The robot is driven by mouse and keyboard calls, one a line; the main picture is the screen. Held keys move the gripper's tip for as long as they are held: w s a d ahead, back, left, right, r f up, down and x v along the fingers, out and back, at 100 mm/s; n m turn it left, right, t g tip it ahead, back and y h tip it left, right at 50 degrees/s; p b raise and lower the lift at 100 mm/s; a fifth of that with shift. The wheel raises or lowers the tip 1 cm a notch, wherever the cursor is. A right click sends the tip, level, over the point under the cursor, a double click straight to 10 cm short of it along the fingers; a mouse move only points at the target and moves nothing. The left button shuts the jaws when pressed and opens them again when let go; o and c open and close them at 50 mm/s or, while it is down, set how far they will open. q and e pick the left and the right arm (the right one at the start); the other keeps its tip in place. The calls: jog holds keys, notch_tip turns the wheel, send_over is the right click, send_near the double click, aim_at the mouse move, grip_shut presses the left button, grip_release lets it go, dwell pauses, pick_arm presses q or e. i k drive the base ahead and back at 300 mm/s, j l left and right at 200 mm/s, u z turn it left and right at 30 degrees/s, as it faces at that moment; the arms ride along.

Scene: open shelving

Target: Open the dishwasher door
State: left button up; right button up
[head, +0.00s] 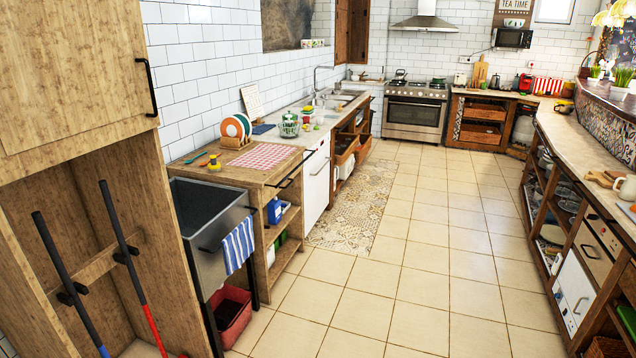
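A white front panel (315,183) with a dark handle near its top stands under the left counter, between open shelves and the sink. It looks like the dishwasher door and appears shut, flush with the counter front. Another white front (574,293) with a handle is under the right counter, seen at a steep angle; I cannot tell what appliance it is. Neither of my grippers is in view.
The tiled floor (420,270) between the counters is clear, with a patterned mat area (355,205) before the left counter. A metal basin (212,215) with a striped towel (238,245) stands nearer, above a red bin (232,315). A wooden cabinet (75,80) fills the near left.

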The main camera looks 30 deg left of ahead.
aim_at(315, 170)
jog(key=i+j+u, duration=0.2)
jog(key=i, duration=0.4)
jog(key=i+l+u, duration=0.15)
jog(key=i, duration=3.25)
